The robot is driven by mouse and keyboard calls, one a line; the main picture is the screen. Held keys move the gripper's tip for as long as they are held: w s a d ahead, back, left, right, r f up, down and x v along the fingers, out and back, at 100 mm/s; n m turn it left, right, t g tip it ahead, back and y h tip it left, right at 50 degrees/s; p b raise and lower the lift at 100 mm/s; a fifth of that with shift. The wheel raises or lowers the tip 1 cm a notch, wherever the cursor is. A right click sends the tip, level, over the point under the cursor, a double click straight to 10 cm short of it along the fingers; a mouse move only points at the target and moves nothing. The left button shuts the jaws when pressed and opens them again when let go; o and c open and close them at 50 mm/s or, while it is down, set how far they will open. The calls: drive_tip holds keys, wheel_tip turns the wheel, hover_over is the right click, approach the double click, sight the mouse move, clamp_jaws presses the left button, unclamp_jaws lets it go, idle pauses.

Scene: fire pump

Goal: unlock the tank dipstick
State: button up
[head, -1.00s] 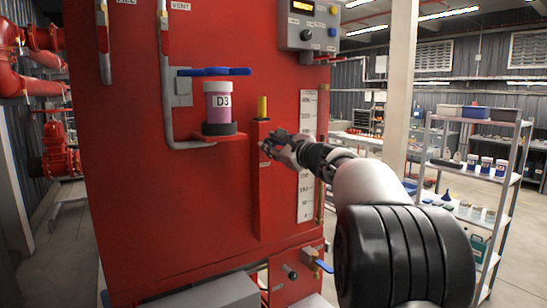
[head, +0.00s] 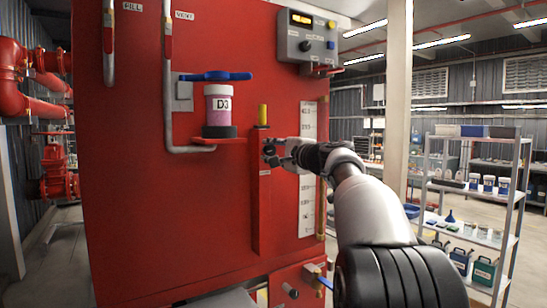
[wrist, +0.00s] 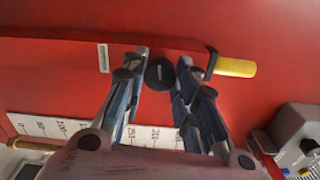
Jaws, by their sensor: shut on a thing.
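The tank dipstick shows as a yellow handle (head: 263,115) at the top of a narrow red housing (head: 262,215) on the front of the red tank (head: 150,210). It also shows in the wrist view (wrist: 235,67). A round black knob (wrist: 160,73) with a light mark sits on the housing just below the handle. My gripper (head: 268,151) is at the upper part of the housing. In the wrist view its fingertips (wrist: 158,76) are closed on the two sides of the black knob. In the head view the gripper hides the knob.
A jar marked D3 (head: 218,105) stands on a small red shelf left of the dipstick, with a blue valve handle (head: 215,76) above it. A white level scale (head: 307,210) is to the right. A grey control box (head: 311,40) is above. Shelving (head: 470,180) stands farther right.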

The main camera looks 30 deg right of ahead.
drive_tip(key=shift+n, duration=0.3)
idle(0.4)
drive_tip(key=o, duration=1)
drive_tip(key=shift+o, duration=0.2)
drive_tip(key=shift+s, duration=0.1)
drive_tip(key=s, duration=1.1)
drive_tip(key=shift+s, duration=0.4)
